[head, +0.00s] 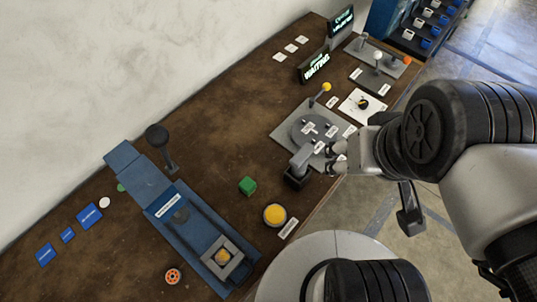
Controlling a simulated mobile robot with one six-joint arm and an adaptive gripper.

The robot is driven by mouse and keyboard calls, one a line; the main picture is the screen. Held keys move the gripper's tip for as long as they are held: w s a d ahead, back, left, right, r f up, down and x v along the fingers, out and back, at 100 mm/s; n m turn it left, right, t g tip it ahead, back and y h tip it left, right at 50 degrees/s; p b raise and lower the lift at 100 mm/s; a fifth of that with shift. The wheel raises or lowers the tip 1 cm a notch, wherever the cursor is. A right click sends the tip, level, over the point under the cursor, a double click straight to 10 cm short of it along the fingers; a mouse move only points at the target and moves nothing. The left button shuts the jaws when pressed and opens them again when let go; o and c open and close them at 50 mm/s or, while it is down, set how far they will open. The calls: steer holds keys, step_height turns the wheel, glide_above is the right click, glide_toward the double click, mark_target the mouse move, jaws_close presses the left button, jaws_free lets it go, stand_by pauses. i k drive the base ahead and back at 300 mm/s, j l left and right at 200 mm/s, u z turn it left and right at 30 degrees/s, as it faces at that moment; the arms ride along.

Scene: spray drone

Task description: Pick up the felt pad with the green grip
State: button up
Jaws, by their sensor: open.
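A green block (247,186) sits on the brown table between the blue track and the grey plate; it looks like the green grip, and I cannot make out a felt pad under it. My gripper (333,157) is open, right of the green block and well apart from it. It is at the right edge of the grey plate, close to a dark grey angled device (298,168). I cannot tell whether its fingers touch anything; nothing shows held between them.
A yellow-filled round dish (275,214) stands right of the green block. A blue track (170,207) with a square grey frame (222,257) and a dark post (160,140) lies left. The grey plate (283,131) carries a disc and labels. Brown table (215,125) is clear behind the block.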

mark_target(247, 186)
steer(key=u, duration=1.05)
steer(key=k+j+z, duration=0.6)
steer(key=k+j, duration=0.15)
steer(key=i, duration=0.55)
